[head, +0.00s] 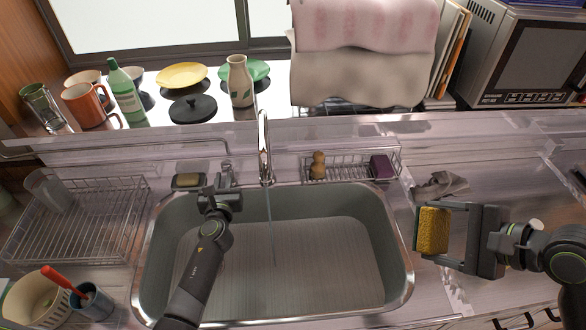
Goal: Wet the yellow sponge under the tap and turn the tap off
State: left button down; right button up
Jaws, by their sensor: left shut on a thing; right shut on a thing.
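The yellow sponge (433,231) is held upright in my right gripper (438,236), over the counter just right of the sink. My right gripper is shut on it. The tap (264,150) stands behind the sink, and a thin stream of water (271,230) falls from it into the basin. My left gripper (224,187) is at the tap's handle (226,172), left of the spout, and is shut on it. The gripper partly hides the handle. The sink (330,250) is empty apart from the water.
A wire dish rack (85,225) stands left of the sink. A small dish with a yellowish block (188,180) sits behind the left gripper. A wire shelf (345,167) with a brown figure-like object and a purple block lies behind the sink. A grey cloth (438,186) lies on the right counter.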

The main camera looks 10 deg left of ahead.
pick_arm(q)
jog(key=c, duration=1.4)
grip_release()
jog(key=shift+o, duration=0.2)
jog(key=p+v, duration=0.1)
jog(key=v, duration=1.1)
